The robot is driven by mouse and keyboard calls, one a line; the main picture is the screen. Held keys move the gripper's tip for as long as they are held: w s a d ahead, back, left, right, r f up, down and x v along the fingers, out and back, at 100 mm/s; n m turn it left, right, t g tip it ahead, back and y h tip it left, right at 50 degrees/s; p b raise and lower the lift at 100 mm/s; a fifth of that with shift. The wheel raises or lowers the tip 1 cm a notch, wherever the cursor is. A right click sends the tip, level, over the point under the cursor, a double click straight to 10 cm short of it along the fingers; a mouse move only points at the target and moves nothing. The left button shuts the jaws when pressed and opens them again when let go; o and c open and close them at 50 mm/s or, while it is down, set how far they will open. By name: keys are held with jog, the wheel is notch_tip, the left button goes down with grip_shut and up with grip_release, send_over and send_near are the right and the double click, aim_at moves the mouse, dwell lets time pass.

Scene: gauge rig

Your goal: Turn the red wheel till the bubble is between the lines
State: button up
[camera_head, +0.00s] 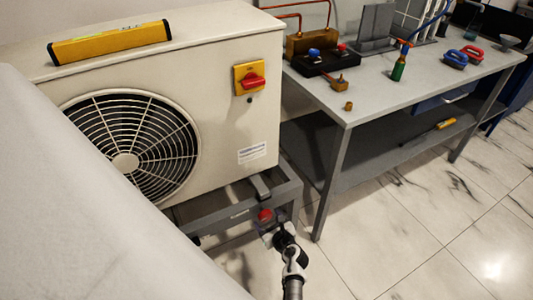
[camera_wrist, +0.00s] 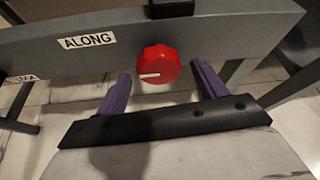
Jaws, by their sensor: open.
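The red wheel (camera_wrist: 158,64) is a scalloped knob with a white mark pointing left, on the front of a grey frame bar (camera_wrist: 225,42) beside a label reading "ALONG" (camera_wrist: 88,41). It also shows low in the head view (camera_head: 265,215). My gripper (camera_wrist: 161,77) is open, its two purple fingers on either side of the wheel's lower part with visible gaps; contact is not seen. In the head view my gripper (camera_head: 270,233) is just below the wheel. A yellow level (camera_head: 110,43) lies on top of the white fan unit; its bubble and lines are too small to read.
The fan unit (camera_head: 215,125) has a red switch (camera_head: 253,81) on its front. A grey bench (camera_head: 420,85) at right holds gauges, clamps and a small torch; its leg (camera_head: 332,190) stands right of my gripper. The tiled floor (camera_head: 420,240) in front is clear.

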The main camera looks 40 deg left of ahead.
jog(key=shift+b+x, duration=0.3)
jog(key=shift+x, duration=0.75)
jog(key=c, duration=1)
jog(key=shift+o, duration=0.2)
jog(key=shift+r, duration=0.1)
